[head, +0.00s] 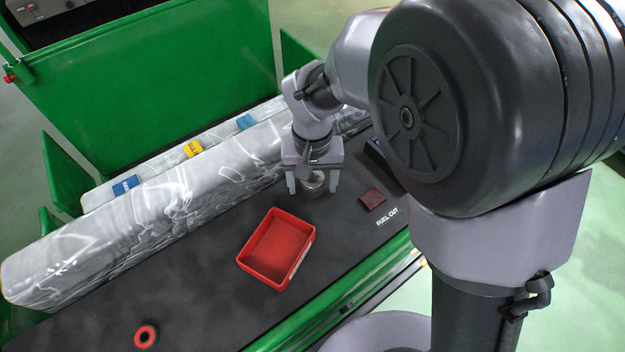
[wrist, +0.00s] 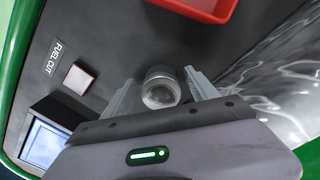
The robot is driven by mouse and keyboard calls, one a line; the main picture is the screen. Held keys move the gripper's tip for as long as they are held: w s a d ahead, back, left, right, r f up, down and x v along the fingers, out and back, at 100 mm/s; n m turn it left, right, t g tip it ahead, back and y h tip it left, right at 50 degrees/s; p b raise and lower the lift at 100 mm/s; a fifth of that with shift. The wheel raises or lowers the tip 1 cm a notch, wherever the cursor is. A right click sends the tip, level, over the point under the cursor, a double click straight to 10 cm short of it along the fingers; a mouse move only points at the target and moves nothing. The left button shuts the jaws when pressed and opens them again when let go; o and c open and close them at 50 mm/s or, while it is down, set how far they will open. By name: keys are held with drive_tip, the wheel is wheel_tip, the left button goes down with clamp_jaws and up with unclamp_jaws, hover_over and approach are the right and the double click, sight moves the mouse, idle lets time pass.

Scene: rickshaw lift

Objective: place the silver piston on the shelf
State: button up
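The silver piston (head: 313,183), a short round metal cylinder, stands on the dark deck. My gripper (head: 313,188) is over it, pointing down, with one finger on each side. In the wrist view the piston (wrist: 160,87) sits between the fingertips (wrist: 160,90), with a visible gap on both sides, so the gripper is open. A long silver-grey raised block (head: 150,220) runs behind the deck. Behind its top edge is a pale ledge (head: 222,131) with blue and yellow labels; I cannot tell for certain which surface is the shelf.
A red open tray (head: 290,270) lies on the deck in front of the gripper. A red ring (head: 146,336) lies at the lower left. A dark red square block (head: 372,199) is right of the piston, near the FUEL CUT label. A green panel (head: 150,75) stands at the back.

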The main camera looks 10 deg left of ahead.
sight(312, 180)
wheel_tip(312, 180, up, 12)
drive_tip(key=p, duration=0.4)
drive_tip(key=s+d+r+m+t+y, duration=0.2)
drive_tip(key=s+d+r+m, duration=0.2)
drive_tip(key=d+r, duration=0.65)
drive_tip(key=s+d+m+t, duration=0.4)
drive_tip(key=s+d, duration=0.4)
drive_tip(key=d, duration=0.1)
wheel_tip(312, 180, down, 10)
drive_tip(key=b, duration=0.9)
drive_tip(key=shift+s+d+f, duration=0.1)
